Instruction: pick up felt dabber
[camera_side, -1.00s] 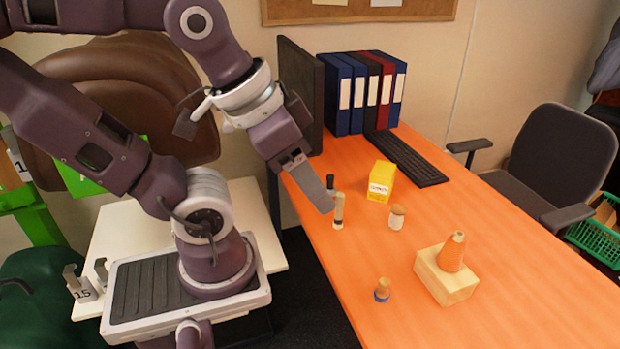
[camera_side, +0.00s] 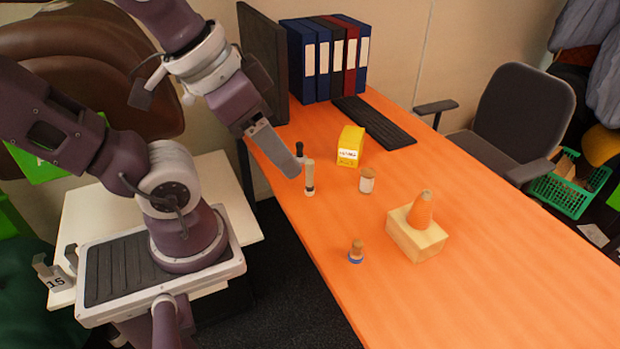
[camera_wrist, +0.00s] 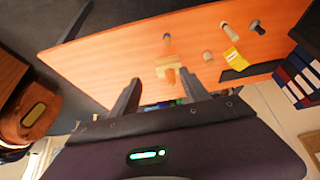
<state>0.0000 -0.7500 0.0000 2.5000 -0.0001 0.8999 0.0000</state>
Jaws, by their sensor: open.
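Two small items could be the felt dabber, and I cannot tell which one is. One is a slim beige-handled piece with a pale foot (camera_side: 309,178), upright near the table's left edge; it also shows in the wrist view (camera_wrist: 228,28). The other is a short wooden-knobbed piece with a blue base (camera_side: 356,251), standing nearer the front; it also shows in the wrist view (camera_wrist: 168,37). My gripper (camera_side: 294,171) appears in the side view just left of the beige-handled piece, apparently above the table. In the wrist view its two fingers (camera_wrist: 160,90) are apart with nothing held.
A black-handled item (camera_side: 299,152), brown-lidded jar (camera_side: 367,180) and yellow box (camera_side: 350,146) stand nearby. Binders (camera_side: 325,60), a monitor (camera_side: 263,62) and a keyboard (camera_side: 374,122) are behind. The right front of the table is clear.

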